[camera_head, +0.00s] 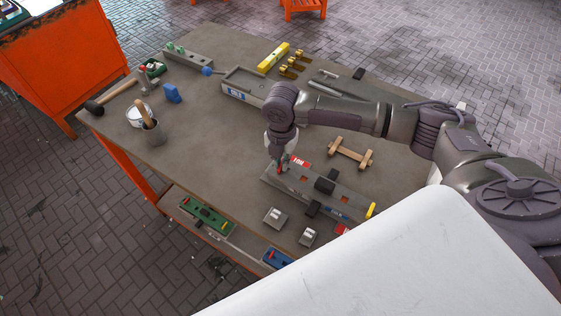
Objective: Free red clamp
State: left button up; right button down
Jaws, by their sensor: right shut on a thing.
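A small red piece, seemingly the red clamp (280,170), shows at the left end of a long grey plank-like block (330,197) on the workbench. My right gripper (280,164) points down over that end and is shut on the red piece. The fingers hide most of it, so I cannot tell whether it still grips the block. My left gripper is not in view.
The brown workbench (215,140) carries a wooden clamp-like piece (351,153), a grey tray (243,84), a yellow level (273,56), a blue block (172,93) and a white tin (137,117). Small grey blocks (275,217) lie near the front edge. The bench's middle left is clear.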

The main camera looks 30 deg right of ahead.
jog(key=shift+n, duration=1.4)
jog(key=shift+p, duration=0.35)
jog(key=shift+n, duration=0.6)
jog(key=n+p, duration=0.1)
jog(key=n, duration=0.2)
jog(key=shift+n, duration=0.3)
jog(key=shift+n, duration=0.5)
jog(key=n, duration=0.3)
jog(key=shift+p, duration=0.35)
jog(key=shift+f+n, duration=0.1)
jog(key=shift+n, duration=0.3)
